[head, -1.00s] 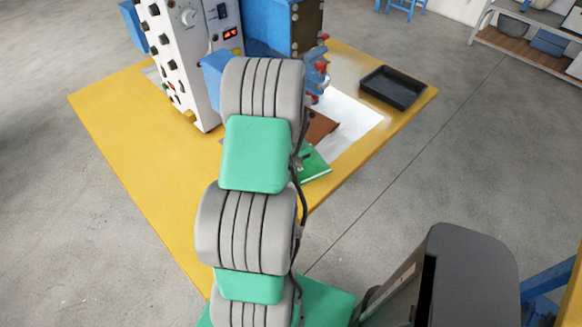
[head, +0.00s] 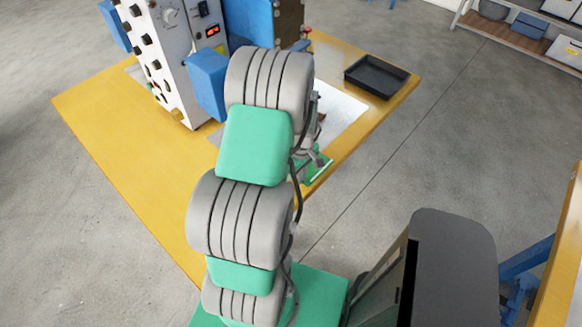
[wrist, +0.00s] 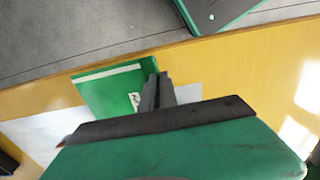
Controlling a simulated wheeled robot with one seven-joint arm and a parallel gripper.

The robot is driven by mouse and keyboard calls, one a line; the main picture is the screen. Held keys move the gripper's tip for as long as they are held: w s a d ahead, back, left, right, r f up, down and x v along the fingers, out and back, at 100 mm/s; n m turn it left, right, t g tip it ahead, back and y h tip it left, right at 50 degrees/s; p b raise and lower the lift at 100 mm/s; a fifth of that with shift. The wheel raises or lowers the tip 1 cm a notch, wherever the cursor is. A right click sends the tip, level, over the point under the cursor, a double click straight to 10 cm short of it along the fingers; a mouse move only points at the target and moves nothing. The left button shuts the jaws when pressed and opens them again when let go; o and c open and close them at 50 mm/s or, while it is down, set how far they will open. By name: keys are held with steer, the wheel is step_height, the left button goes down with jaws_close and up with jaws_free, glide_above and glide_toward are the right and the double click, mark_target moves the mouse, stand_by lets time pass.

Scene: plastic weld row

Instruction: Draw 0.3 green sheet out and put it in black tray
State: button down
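The green sheet (wrist: 108,90) lies at the yellow table's edge in the wrist view, with a white strip along one side and a small white mark. It also shows in the head view (head: 319,171), partly hidden by my arm. My gripper (wrist: 157,78) is over the sheet's right end; its fingers look close together, but I cannot see whether the sheet is between them. The black tray (head: 376,76) stands empty at the table's back right corner in the head view.
A white welding machine (head: 165,60) with blue parts (head: 207,84) stands behind my arm. A white area (head: 342,112) lies between the green sheet and the tray. The yellow table (head: 110,120) is clear at left.

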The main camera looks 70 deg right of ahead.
steer(key=s+a, duration=0.3)
steer(key=s, duration=0.4)
steer(key=shift+s+p, duration=0.2)
steer(key=shift+p, duration=0.2)
steer(key=shift+a, duration=0.1)
